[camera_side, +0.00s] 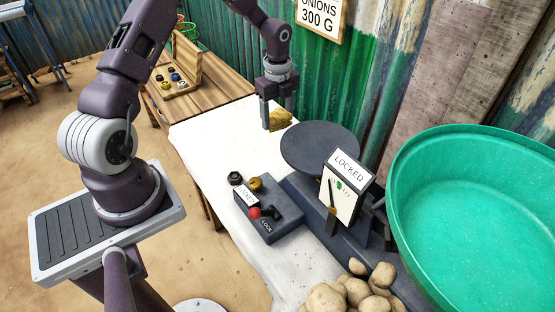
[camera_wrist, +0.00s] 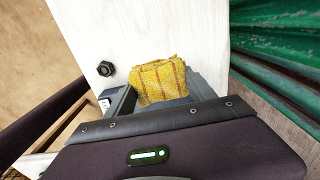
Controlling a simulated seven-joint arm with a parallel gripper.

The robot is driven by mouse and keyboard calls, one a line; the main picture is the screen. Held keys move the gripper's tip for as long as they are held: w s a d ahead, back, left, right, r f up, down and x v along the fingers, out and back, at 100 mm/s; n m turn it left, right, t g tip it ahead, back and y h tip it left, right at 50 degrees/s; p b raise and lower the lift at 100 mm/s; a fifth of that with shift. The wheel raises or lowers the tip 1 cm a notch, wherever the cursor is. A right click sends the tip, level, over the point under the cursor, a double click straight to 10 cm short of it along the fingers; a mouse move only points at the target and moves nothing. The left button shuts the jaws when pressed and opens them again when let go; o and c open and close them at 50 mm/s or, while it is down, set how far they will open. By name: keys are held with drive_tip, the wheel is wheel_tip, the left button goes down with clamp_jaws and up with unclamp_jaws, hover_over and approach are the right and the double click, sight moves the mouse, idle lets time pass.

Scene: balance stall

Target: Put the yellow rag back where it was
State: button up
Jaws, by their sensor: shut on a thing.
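The yellow rag (camera_side: 281,120) is in my gripper (camera_side: 268,124) in the side view, over the far part of the white tabletop, left of and beyond the round dark pan. I cannot tell whether its lower edge touches the table. In the wrist view the rag (camera_wrist: 158,82) is a folded bundle with a plaid pattern, just beyond the gripper body. My gripper is shut on the rag.
The dark pan (camera_side: 320,147) belongs to a balance with a LOCKED sign (camera_side: 347,167) and a green bowl (camera_side: 480,200). A lock box (camera_side: 270,222) with a red-knobbed lever, small weights (camera_side: 236,178) and potatoes (camera_side: 328,298) are nearer. A wooden weight rack (camera_side: 185,75) stands behind.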

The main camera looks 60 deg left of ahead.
sight(278, 160)
wheel_tip(278, 160, down, 14)
drive_tip(key=shift+f, duration=0.2)
drive_tip(key=shift+f, duration=0.1)
drive_tip(key=o, duration=1.3)
